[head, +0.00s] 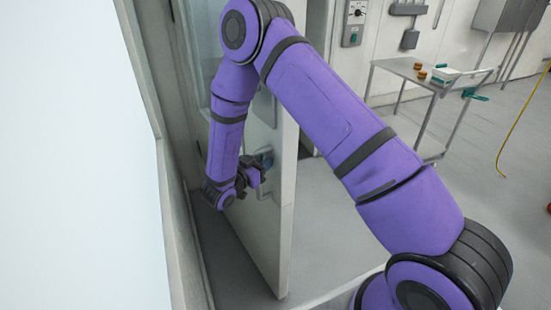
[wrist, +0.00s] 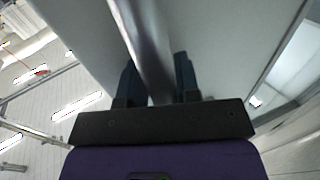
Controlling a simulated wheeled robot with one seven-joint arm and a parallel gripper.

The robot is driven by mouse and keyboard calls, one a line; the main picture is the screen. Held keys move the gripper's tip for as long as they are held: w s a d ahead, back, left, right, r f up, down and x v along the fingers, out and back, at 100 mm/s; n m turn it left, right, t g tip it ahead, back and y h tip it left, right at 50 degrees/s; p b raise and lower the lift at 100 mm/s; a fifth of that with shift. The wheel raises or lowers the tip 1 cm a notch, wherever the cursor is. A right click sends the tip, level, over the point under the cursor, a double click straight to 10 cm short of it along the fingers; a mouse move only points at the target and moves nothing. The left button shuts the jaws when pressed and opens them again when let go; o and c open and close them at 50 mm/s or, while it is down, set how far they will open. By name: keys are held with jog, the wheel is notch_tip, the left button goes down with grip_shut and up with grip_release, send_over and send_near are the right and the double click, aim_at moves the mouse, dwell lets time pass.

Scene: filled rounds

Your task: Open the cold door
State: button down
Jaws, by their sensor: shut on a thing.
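The cold door is a tall pale grey panel (head: 270,225) in the head view, standing ajar with its thick edge toward me. Floor shows between its lower edge and the wall on the left. My gripper (head: 262,172) is at the door's left face, beside its handle, which my arm partly hides there. In the wrist view a metal bar handle (wrist: 148,45) runs between the two dark fingers of my gripper (wrist: 157,82), which is shut on it. The door's smooth face (wrist: 225,45) lies behind the bar.
A pale wall (head: 70,160) stands close on the left of the head view. A metal table (head: 405,68) with a white box (head: 446,74) and small orange-brown items stands at the back right. A yellow hose (head: 517,125) hangs far right.

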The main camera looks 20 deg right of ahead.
jog(key=shift+s+a+f, duration=0.25)
jog(key=shift+s+a, duration=0.1)
jog(key=shift+s, duration=0.1)
jog(key=c, duration=1)
grip_release()
jog(key=shift+s+r, duration=0.1)
jog(key=shift+r, duration=0.15)
jog(key=v, duration=1)
jog(key=shift+a, duration=0.35)
jog(key=shift+s, duration=0.1)
